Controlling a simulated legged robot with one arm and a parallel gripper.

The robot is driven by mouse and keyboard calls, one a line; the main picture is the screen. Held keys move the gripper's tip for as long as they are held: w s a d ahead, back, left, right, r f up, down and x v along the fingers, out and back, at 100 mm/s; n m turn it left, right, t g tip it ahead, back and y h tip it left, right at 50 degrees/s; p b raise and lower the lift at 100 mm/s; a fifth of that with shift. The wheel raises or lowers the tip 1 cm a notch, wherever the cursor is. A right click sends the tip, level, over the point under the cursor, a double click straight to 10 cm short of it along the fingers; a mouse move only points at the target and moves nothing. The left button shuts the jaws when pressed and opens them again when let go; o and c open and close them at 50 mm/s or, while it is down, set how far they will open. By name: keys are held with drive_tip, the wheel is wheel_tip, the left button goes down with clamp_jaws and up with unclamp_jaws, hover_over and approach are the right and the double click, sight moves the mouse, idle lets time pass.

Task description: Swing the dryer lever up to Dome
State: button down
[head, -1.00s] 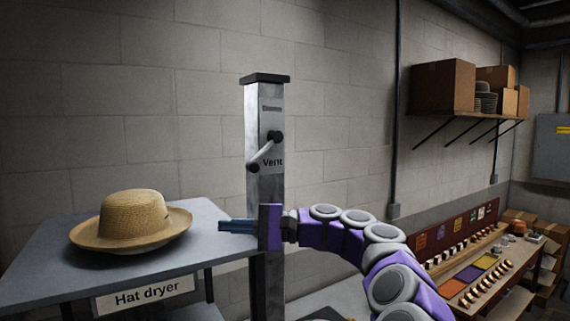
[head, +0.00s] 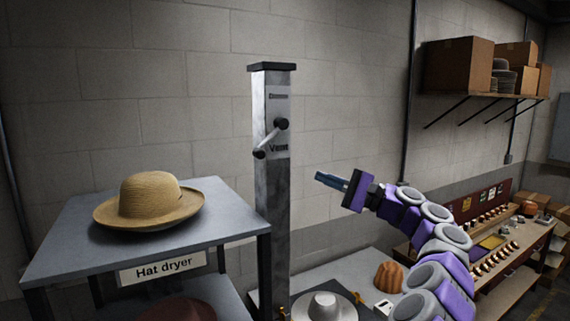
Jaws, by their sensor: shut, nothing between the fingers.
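The dryer lever (head: 270,139) is a short metal bar with a dark pivot knob and a dark end knob, on the front of a grey metal post. It slants down and left from its pivot, its end knob beside the lower label, "Vent" (head: 279,148). A smaller label, too blurred to read surely, sits near the post top (head: 278,96). My gripper (head: 322,177) is right of the post and below the lever, apart from both. Its blue fingers are shut, empty, and point left.
A grey table (head: 60,245) marked "Hat dryer" holds a straw hat (head: 148,201) left of the post. Below right are a pale hat (head: 325,306) and a copper mould (head: 388,276). A shelf of boxes (head: 458,68) hangs at right.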

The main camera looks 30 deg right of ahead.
drive_tip(key=p, duration=0.1)
approach(271, 137)
drive_tip(key=w+a+f, duration=0.3)
drive_tip(key=a+f, duration=0.1)
drive_tip(key=shift+s+a+r, duration=0.1)
drive_tip(key=shift+a+r, duration=0.15)
drive_tip(key=shift+a, duration=0.4)
drive_tip(key=shift+s+a+r, duration=0.1)
drive_tip(key=shift+a+r, duration=0.2)
drive_tip(key=shift+a, duration=0.35)
